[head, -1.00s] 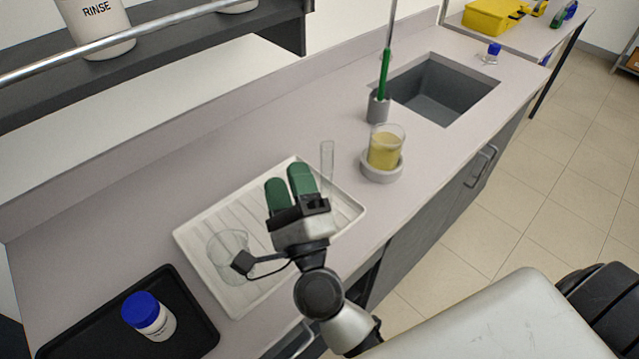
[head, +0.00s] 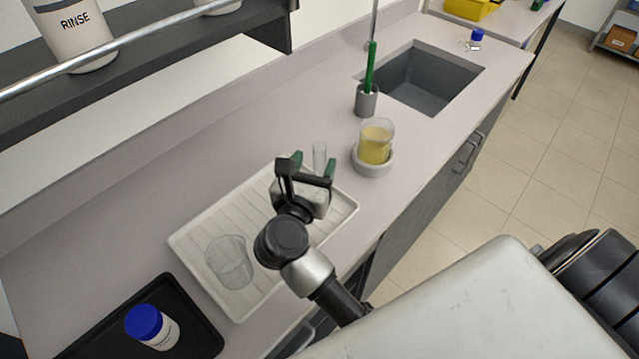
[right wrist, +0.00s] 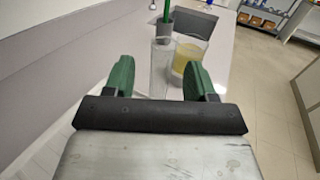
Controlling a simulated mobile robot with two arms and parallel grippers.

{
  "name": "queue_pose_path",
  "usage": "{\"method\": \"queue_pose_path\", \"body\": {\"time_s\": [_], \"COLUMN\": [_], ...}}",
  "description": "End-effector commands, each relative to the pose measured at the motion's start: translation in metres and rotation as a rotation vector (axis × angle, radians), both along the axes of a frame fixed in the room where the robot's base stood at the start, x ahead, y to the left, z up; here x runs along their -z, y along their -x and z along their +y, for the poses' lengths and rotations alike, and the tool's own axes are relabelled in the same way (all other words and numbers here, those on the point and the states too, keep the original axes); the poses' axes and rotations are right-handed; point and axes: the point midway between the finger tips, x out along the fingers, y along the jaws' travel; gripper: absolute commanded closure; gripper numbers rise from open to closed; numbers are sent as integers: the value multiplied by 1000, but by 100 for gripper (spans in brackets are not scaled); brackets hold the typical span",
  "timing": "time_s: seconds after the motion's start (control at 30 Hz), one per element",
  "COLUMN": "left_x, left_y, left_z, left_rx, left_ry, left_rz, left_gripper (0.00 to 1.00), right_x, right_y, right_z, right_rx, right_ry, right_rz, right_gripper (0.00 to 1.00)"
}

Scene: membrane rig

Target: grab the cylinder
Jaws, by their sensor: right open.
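The cylinder, clear glass and upright (head: 319,157), stands at the far end of the white ribbed drying tray (head: 190,248). My right gripper (head: 314,166), with green finger pads, is over the tray just on the near side of the cylinder. It is open. In the right wrist view the cylinder (right wrist: 161,66) shows in the gap between the two spread fingers (right wrist: 160,78). The cylinder's lower part is hidden behind the gripper, and I cannot tell whether the fingers reach around it. My left gripper is not in view.
A beaker of yellow liquid (head: 376,144) sits on a round grey base (head: 372,167) just right of the cylinder. A grey holder with a green-handled tool (head: 366,101) and a sink (head: 428,80) lie beyond.

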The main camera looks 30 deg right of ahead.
Motion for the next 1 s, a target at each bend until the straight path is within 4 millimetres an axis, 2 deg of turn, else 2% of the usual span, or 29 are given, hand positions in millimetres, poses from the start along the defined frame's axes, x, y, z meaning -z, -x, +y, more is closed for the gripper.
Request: {"method": "queue_pose_path", "body": {"time_s": [0.23, 0.4, 0.67, 1.0], "left_x": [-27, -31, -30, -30], "left_y": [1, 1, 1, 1], "left_z": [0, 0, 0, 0], "left_rx": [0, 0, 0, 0], "left_ry": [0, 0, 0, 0], "left_rz": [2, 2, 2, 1], "left_gripper": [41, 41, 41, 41], "right_x": [-4, 0, 2, 2], "right_y": [-22, -34, -35, -34], "right_z": [-26, -37, -38, -37], "right_rx": [1, -1, -1, -1], "right_ry": [7, 2, 1, 1], "right_rz": [0, -1, -1, -1], "right_gripper": [44, 44, 46, 98]}}
